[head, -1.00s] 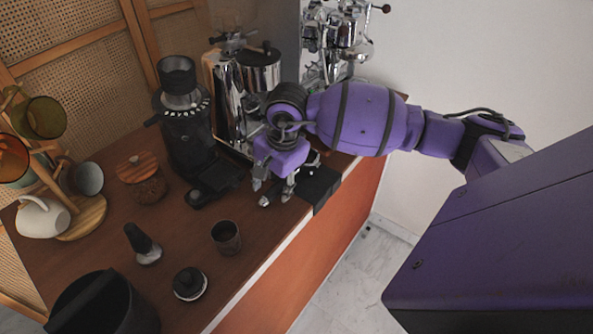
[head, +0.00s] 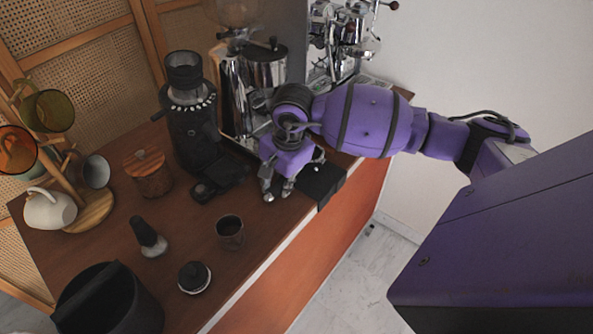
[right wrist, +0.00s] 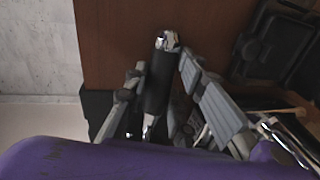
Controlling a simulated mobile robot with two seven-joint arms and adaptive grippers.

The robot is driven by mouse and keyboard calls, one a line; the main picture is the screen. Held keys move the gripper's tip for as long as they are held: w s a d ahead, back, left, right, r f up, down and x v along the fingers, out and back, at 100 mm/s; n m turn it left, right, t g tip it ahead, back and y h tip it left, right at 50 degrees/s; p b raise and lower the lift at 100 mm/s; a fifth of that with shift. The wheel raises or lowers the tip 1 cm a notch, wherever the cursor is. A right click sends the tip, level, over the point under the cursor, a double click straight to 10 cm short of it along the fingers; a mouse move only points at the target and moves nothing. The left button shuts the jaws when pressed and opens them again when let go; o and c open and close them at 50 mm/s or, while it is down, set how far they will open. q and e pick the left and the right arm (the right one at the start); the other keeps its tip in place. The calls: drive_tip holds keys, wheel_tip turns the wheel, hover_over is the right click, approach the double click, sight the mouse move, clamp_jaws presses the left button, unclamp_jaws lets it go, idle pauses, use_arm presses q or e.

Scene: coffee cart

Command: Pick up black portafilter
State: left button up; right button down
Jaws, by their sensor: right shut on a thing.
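The black portafilter (right wrist: 157,88) shows in the right wrist view as a dark handle with a shiny metal end, lying between the two fingers of my right gripper (right wrist: 164,66). The fingers are closed on the handle, one on each side. In the head view my right gripper (head: 278,192) is low over the counter's front edge, beside a black block (head: 322,182). There the gripper mostly hides the portafilter. My left gripper is not in view.
A black grinder (head: 190,125) and a chrome machine (head: 265,75) stand behind. A dark cup (head: 230,232), a tamper (head: 148,238), a round black-topped piece (head: 194,277) and a black bin (head: 108,300) stand on the wooden counter (head: 90,238). A mug rack is at left.

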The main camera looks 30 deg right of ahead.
drive_tip(key=shift+r, duration=0.25)
drive_tip(key=shift+w+r, duration=0.1)
drive_tip(key=shift+r, duration=0.55)
drive_tip(key=s+r, duration=1.1)
drive_tip(key=s, duration=0.3)
drive_tip(key=shift+a+r+b, duration=0.2)
drive_tip(key=shift+b, duration=0.15)
drive_tip(key=shift+s, duration=0.1)
